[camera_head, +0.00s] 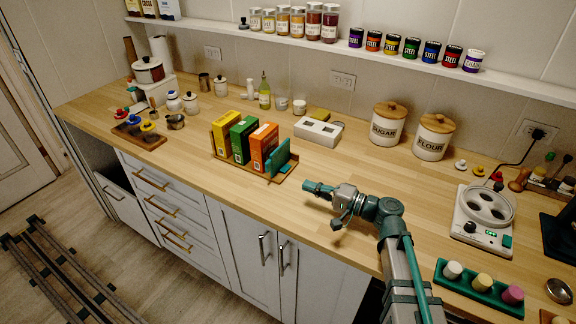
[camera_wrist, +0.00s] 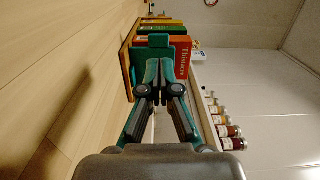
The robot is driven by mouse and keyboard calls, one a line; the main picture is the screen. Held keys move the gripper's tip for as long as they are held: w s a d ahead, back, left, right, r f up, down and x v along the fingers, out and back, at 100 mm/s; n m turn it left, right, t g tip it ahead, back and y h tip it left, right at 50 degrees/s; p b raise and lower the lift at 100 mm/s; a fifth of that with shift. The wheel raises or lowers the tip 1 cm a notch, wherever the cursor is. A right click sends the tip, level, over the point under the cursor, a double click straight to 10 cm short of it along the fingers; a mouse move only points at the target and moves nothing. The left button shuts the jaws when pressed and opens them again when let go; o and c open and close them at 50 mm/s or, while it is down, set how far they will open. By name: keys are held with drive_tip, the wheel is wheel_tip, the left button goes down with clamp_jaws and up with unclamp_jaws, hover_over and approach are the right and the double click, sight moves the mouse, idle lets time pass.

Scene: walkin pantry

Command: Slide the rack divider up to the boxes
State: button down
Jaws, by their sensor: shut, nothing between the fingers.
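A wooden rack (camera_head: 232,163) stands on the counter and holds a yellow box (camera_head: 226,134), a green box (camera_head: 242,139) and an orange box (camera_head: 263,147) upright in a row. The teal rack divider (camera_head: 279,157) stands at the rack's right end, beside the orange box; I cannot tell exactly how wide the gap is. My gripper (camera_head: 312,187) is shut and empty, to the right of the divider and apart from it, pointing at it. In the wrist view, my shut fingers (camera_wrist: 159,82) partly hide the divider (camera_wrist: 160,42), with the orange box (camera_wrist: 182,58) behind it.
A white two-slot appliance (camera_head: 318,131) stands behind the rack to the right. Sugar (camera_head: 389,127) and flour (camera_head: 433,140) canisters stand along the wall. A green tray (camera_head: 480,289) and a white scale-like device (camera_head: 482,219) are at the right. The counter in front of the canisters is clear.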

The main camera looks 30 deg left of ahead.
sight(270, 167)
drive_tip(key=shift+w+d+m+t, duration=0.3)
drive_tip(key=shift+w+d+m, duration=0.1)
drive_tip(key=shift+w+d, duration=0.4)
drive_tip(key=a+p, duration=0.1)
drive_tip(key=a, duration=0.3)
drive_tip(key=a+p, duration=0.2)
drive_tip(key=a, duration=0.2)
drive_tip(key=a+p, duration=0.1)
drive_tip(key=a, duration=0.4)
drive_tip(key=shift+s+r+p, duration=0.1)
drive_tip(key=shift+s+p, duration=0.3)
drive_tip(key=shift+a, duration=0.45)
drive_tip(key=shift+s, duration=0.1)
